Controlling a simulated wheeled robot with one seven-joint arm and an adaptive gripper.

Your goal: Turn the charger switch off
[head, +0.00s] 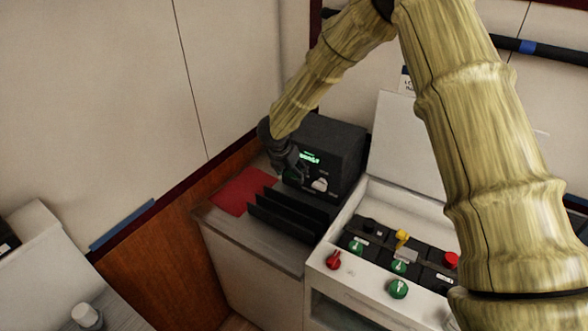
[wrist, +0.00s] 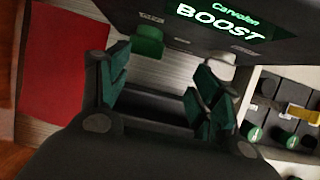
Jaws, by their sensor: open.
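The charger is a black box (head: 341,142) in the back corner, with a lit green display (head: 309,157); in the wrist view the display (wrist: 222,22) reads "Carvolan BOOST". Its front carries a green knob (wrist: 148,42) at left and a pale knob (head: 320,185) to the right, partly cut off behind my finger in the wrist view. Small labels sit by them; I cannot tell which knob is the charger switch. My gripper (wrist: 165,78) is open and empty, just in front of the charger's face, with the green knob beyond the gap nearer the left finger.
Black upright slats (head: 290,217) stand before the charger. A red mat (head: 243,190) lies to its left. To the right, an open white box (head: 318,262) holds black units with green, red and yellow knobs. A wall (head: 235,75) stands close on the left.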

